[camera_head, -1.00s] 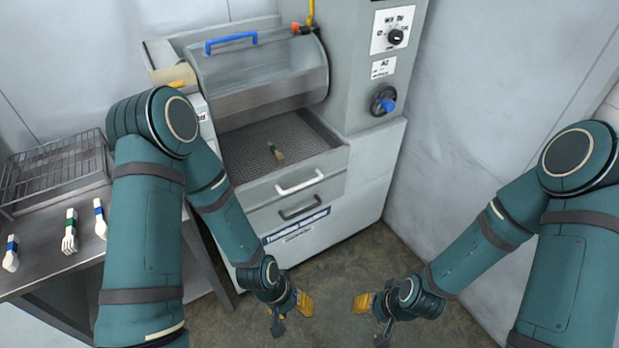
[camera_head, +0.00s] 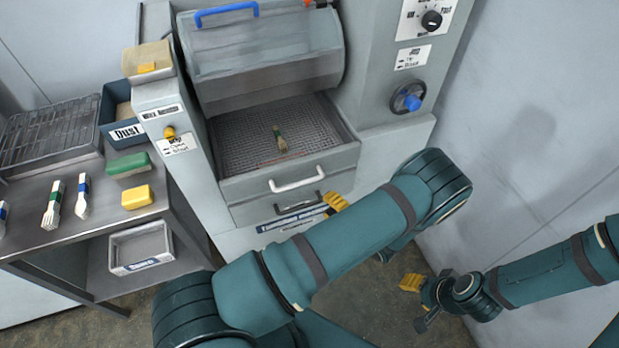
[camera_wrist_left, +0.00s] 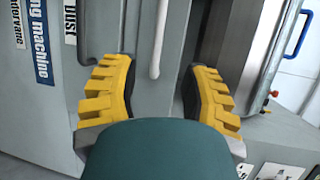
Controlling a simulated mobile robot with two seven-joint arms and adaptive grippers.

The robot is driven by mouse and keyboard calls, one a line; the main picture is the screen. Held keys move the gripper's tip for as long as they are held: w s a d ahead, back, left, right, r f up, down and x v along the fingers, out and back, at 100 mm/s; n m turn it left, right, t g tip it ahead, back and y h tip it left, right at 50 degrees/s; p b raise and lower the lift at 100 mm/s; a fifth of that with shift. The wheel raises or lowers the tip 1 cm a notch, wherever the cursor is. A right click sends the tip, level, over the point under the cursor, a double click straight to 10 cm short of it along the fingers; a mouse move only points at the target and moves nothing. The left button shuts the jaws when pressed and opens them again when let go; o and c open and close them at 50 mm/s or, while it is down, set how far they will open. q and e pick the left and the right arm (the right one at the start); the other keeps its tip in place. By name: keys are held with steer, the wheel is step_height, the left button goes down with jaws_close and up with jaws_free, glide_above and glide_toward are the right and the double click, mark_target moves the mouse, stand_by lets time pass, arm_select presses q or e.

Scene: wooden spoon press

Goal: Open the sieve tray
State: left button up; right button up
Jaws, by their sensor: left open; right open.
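The sieve tray (camera_head: 235,184) is a grey drawer with a mesh floor in the machine's front, below the raised curved cover. Its white bar handle (camera_head: 297,180) is on its front face. In the head view only a yellow finger shows past my arm, right of the handle. My right gripper (camera_head: 416,300) is open and empty, low at the right.
A dark-handled drawer (camera_head: 292,207) sits just below the sieve tray. A blue knob (camera_head: 411,103) is on the machine's right.

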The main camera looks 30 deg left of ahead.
mark_target(300, 185)
arm_select(q)
steer(key=x, duration=1.3)
steer(key=shift+s+a, duration=0.15)
steer(key=shift+a, duration=0.2)
jaws_close()
